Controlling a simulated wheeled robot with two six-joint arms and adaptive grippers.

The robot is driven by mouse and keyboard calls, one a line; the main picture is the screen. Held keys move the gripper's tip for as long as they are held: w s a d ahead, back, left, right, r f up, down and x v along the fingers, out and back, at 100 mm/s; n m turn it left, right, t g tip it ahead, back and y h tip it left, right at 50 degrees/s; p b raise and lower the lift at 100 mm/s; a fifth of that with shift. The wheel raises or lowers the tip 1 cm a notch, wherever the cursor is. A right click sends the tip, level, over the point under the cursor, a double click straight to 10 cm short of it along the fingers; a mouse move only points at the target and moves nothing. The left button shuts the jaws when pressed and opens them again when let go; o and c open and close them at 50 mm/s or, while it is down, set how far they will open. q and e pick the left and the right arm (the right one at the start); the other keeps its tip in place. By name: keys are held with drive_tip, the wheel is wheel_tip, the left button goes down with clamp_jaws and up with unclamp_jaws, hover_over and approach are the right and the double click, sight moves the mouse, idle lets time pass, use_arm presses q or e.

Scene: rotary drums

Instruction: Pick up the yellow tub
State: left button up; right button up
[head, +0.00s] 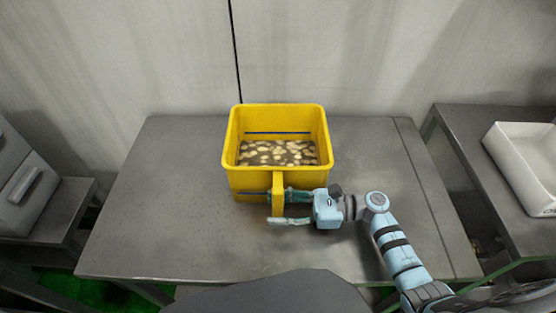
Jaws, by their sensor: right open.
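The handle appears to lie between the fingers; contact cannot be told. My left gripper is not in view.
The metal table (150,205) is bare left of the tub. A white bin (522,165) stands on another metal table at the right. A grey cabinet with a handle (25,185) is at the left. A wall closes off the back.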

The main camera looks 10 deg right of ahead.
drive_tip(key=shift+a, duration=0.3)
drive_tip(key=shift+d, duration=0.1)
clamp_jaws()
drive_tip(key=shift+w, duration=0.1)
